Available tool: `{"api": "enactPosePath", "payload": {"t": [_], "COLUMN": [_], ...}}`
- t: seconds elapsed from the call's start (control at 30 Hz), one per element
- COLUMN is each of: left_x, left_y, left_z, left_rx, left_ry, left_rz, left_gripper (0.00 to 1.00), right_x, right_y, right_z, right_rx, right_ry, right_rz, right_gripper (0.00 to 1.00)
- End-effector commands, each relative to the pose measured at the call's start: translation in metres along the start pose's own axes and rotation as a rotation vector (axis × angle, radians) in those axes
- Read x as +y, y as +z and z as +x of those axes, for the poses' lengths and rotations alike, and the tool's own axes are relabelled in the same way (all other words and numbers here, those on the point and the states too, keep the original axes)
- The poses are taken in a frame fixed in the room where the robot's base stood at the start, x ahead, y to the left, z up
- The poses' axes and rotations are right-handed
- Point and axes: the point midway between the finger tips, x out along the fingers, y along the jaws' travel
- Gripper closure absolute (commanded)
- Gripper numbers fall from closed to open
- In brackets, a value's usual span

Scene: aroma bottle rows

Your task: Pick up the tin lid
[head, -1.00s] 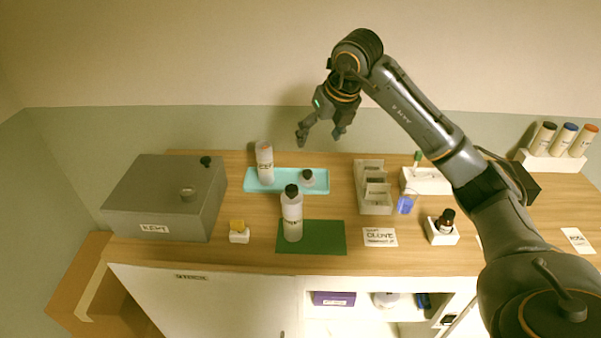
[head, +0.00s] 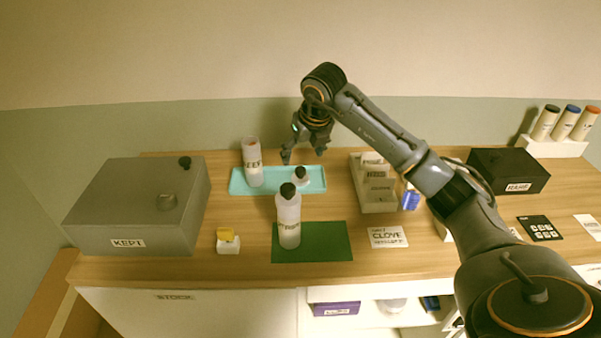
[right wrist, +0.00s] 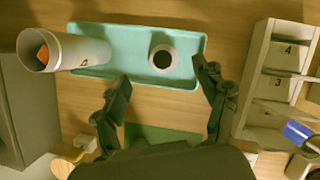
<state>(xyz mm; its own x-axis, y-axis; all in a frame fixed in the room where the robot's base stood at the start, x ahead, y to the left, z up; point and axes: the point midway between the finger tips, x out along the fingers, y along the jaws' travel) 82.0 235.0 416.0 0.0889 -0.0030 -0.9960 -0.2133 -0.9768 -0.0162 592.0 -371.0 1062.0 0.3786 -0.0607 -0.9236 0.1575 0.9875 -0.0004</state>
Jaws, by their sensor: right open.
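The box also shows at the left edge of the right wrist view (right wrist: 18,110). My right gripper (head: 304,154) is open and empty, well right of the box, above the teal tray (head: 281,187). In the right wrist view, its fingers (right wrist: 160,74) are spread either side of a small white bottle (right wrist: 174,55). My left gripper is out of view.
A tall open bottle (head: 252,165) stands on the tray's left end. A black-capped bottle (head: 288,218) stands on the green mat (head: 330,242). A divided rack (head: 378,208) stands right of the tray.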

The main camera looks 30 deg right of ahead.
Motion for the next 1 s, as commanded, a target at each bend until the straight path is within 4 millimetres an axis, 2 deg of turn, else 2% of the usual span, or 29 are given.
{"api": "enactPosePath", "payload": {"t": [0.1, 0.33, 0.47, 0.6, 0.87, 0.9, 1.0], "left_x": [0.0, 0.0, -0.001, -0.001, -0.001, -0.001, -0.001], "left_y": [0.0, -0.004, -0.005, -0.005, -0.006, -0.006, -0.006], "left_z": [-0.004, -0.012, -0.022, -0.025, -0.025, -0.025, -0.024], "left_rx": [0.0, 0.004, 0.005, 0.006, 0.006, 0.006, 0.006], "left_ry": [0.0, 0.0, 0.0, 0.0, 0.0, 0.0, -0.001], "left_rz": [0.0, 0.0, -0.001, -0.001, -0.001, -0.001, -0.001], "left_gripper": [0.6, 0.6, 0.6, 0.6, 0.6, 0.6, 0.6], "right_x": [0.001, -0.001, -0.002, -0.002, -0.002, -0.002, -0.002], "right_y": [0.0, -0.003, -0.009, -0.009, -0.009, -0.009, -0.009], "right_z": [0.015, 0.031, 0.05, 0.068, 0.074, 0.074, 0.074], "right_rx": [0.001, 0.003, 0.004, 0.001, -0.002, -0.002, -0.002], "right_ry": [0.002, 0.0, 0.002, 0.001, 0.002, 0.001, 0.001], "right_rz": [0.001, 0.0, 0.001, 0.001, -0.001, -0.001, -0.001], "right_gripper": [0.28, 0.28, 0.28, 0.28, 0.28, 0.3, 0.5]}}
